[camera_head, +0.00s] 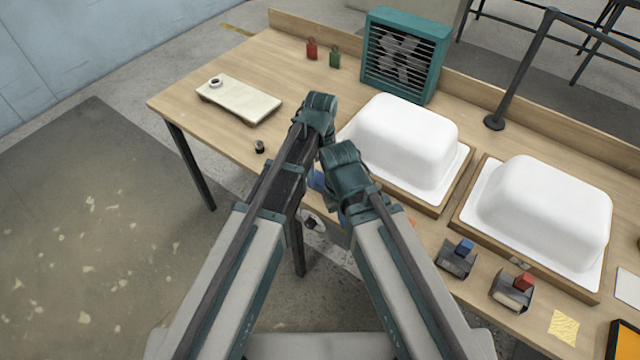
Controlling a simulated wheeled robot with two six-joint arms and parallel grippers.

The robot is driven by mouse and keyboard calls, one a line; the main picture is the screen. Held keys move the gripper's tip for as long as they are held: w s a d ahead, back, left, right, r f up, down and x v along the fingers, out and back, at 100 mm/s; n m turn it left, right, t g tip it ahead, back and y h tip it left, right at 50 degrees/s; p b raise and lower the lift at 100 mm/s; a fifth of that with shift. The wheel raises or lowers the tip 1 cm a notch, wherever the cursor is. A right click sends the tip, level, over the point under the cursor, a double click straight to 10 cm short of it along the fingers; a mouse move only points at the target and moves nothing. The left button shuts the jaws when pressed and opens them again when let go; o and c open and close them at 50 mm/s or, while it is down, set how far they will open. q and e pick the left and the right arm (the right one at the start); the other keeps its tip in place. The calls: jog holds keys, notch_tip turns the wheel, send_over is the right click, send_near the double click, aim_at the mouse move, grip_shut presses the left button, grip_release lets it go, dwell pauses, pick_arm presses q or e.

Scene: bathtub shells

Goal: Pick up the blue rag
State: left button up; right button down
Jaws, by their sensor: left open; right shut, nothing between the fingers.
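A small blue patch (317,181), which may be part of the blue rag, shows in the gap between my two arms near the table's front edge. The rest of it is hidden by my arms, so I cannot tell its shape or whether it lies flat. My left arm comes in from the left and its teal joint reaches higher in the picture. My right arm comes in from the lower right, and its teal joint is beside the blue patch. The fingers of both grippers are hidden behind my own arm links, and neither is seen holding anything.
Two white tub shells (405,140) (543,210) sit on the wooden table (215,70). A teal fan box (402,55), red and green weights (312,49) (335,57) and a cream board (240,99) stand behind. Two sanding blocks (457,259) (513,293) lie in front.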

aim_at(320, 178)
pick_arm(q)
jog(key=f+b, duration=0.4)
jog(key=shift+w+a+f, duration=0.1)
jog(key=shift+w+f, duration=0.1)
jog(key=shift+f, duration=0.2)
jog(key=shift+r, duration=0.1)
jog(key=shift+c, duration=0.3)
jog(key=c, duration=1.4)
notch_tip(320, 178, up, 10)
jog(key=p, duration=1)
jog(key=shift+r, duration=0.1)
